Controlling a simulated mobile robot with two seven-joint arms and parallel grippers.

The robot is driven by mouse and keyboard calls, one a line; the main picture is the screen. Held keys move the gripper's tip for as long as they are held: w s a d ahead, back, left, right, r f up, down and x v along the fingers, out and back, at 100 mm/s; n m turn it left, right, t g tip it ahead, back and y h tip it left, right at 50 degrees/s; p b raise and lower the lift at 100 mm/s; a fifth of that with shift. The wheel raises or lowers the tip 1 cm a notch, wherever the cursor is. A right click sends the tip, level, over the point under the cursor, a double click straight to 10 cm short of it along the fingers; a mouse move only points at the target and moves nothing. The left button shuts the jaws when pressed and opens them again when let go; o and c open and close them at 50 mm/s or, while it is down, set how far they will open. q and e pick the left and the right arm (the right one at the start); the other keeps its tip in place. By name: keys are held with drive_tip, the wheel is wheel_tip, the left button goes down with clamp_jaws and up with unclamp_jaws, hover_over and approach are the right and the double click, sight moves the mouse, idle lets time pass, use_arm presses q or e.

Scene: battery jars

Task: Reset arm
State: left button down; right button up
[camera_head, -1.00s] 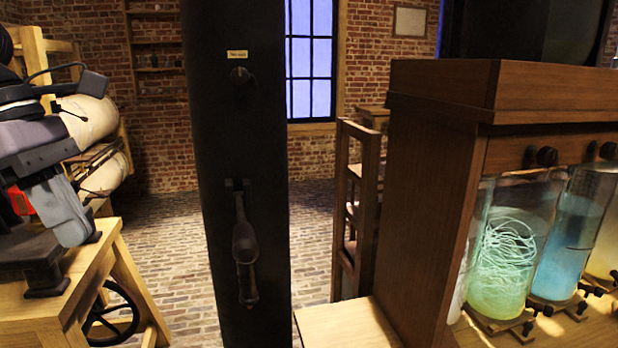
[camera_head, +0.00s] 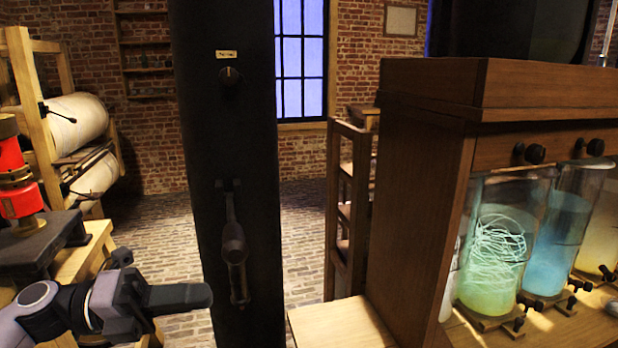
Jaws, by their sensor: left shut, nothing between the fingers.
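My left gripper (camera_head: 196,296) is at the lower left, in front of the wooden stand, pointing right. Its dark fingers are shut with nothing between them. The fingertips end left of the black column (camera_head: 225,150), at about the height of the lower part of its lever handle (camera_head: 234,245). Whether they are close to the column in depth is hard to tell. My right gripper is not in view. Glass battery jars stand in the wooden cabinet at the right: one with pale coiled strands in green liquid (camera_head: 497,255), one with blue liquid (camera_head: 556,245) and one yellowish (camera_head: 600,235).
A red device (camera_head: 17,180) sits on a dark base on the wooden stand (camera_head: 95,245) at the left. Large pale rolls (camera_head: 75,120) lie in a wooden rack behind it. The wooden cabinet (camera_head: 425,180) fills the right. Brick floor shows between stand and column.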

use_arm(q)
drive_tip(key=a+f+n+t+y, duration=0.4)
drive_tip(key=a+f+n+t, duration=0.1)
drive_tip(key=f+n, duration=0.45)
drive_tip(key=a+f+n+t+y, duration=0.5)
drive_tip(key=a+f+n, duration=0.1)
drive_tip(key=f+n, duration=0.35)
drive_tip(key=s+a+f+n+g+y, duration=0.4)
drive_tip(key=s+a+f+n+y, duration=0.5)
drive_tip(key=s+f, duration=0.5)
drive_tip(key=d+f+n+h, duration=0.1)
drive_tip(key=d+n, duration=0.3)
drive_tip(key=d, duration=0.3)
drive_tip(key=s+d+f+n+t+h, duration=0.1)
drive_tip(key=d+n, duration=0.3)
drive_tip(key=d, duration=0.4)
drive_tip(key=shift+d+f, duration=0.2)
drive_tip(key=shift+f, duration=0.55)
